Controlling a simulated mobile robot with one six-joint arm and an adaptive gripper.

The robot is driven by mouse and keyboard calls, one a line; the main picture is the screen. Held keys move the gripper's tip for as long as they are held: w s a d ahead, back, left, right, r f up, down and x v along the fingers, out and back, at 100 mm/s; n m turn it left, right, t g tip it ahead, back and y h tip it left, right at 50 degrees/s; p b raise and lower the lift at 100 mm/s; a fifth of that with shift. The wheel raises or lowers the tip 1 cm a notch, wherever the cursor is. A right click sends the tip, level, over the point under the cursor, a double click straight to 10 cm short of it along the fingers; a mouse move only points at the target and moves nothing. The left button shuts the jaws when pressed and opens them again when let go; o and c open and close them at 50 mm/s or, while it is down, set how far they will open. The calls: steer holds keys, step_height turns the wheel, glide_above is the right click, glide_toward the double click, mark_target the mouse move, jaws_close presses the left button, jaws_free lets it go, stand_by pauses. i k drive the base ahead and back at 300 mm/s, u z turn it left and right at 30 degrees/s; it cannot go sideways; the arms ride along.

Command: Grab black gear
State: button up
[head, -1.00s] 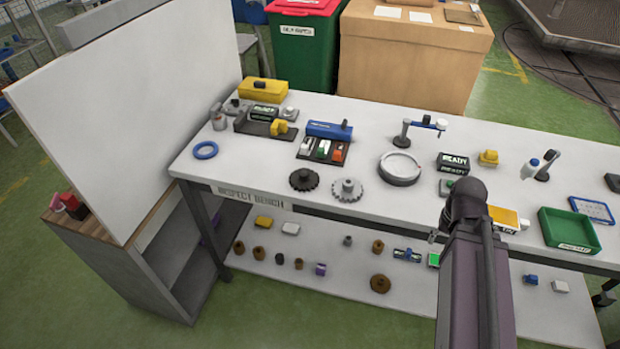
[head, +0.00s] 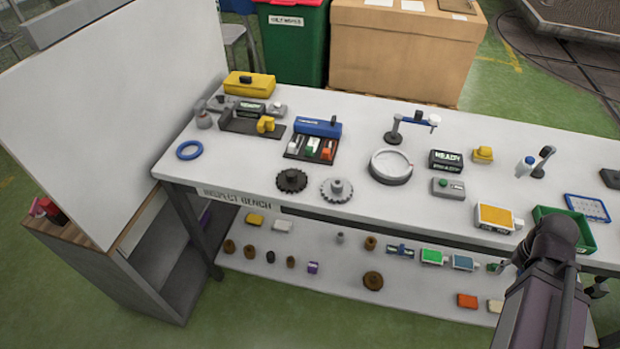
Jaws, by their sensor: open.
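The black gear (head: 291,180) lies flat near the front edge of the white bench, left of a grey gear (head: 336,190) with a raised hub. The two gears lie close side by side. My arm reaches in at the lower right of the head view, well to the right of both gears.
A round grey dish (head: 391,167) stands right of the gears, and a black tray (head: 298,148) with small coloured parts lies behind them. A blue ring (head: 189,150) lies to the left. A green bin (head: 580,234) is partly behind my arm. A lower shelf (head: 330,283) holds several small parts.

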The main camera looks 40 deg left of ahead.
mark_target(292, 180)
steer(key=z, duration=0.25)
steer(key=k, duration=0.95)
steer(key=u, duration=1.2)
steer(key=i, duration=0.55)
steer(key=z, duration=0.15)
